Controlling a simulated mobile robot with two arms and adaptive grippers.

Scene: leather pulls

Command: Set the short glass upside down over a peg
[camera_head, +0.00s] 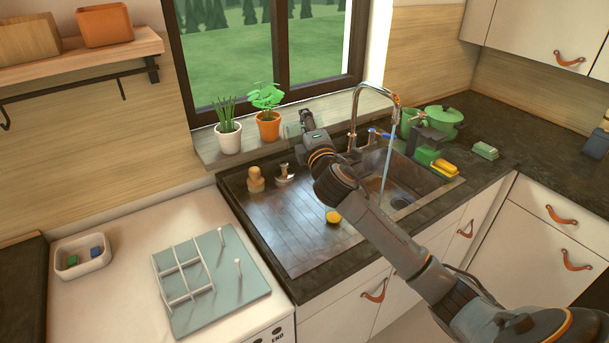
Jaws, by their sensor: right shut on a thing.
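My right gripper (307,119) is above the back of the sink counter, close to the window sill, with its arm reaching in from the lower right. It is shut on what looks like the short glass (291,131), a faint see-through shape at the fingers. Its rim and which way up it is are hard to make out. Two white pegs stand upright on a pale teal board (258,285) at the lower left: a rear peg (223,238) and a front peg (238,266). Both are bare. The gripper is far from them. My left gripper is out of view.
A white wire rack (186,275) stands on the board's left part. A small white tray (83,264) lies further left. Two potted plants stand on the sill. A wooden item (255,181), a brush (285,173) and a yellow round thing (333,216) are on the drainboard. The tap (355,110) runs.

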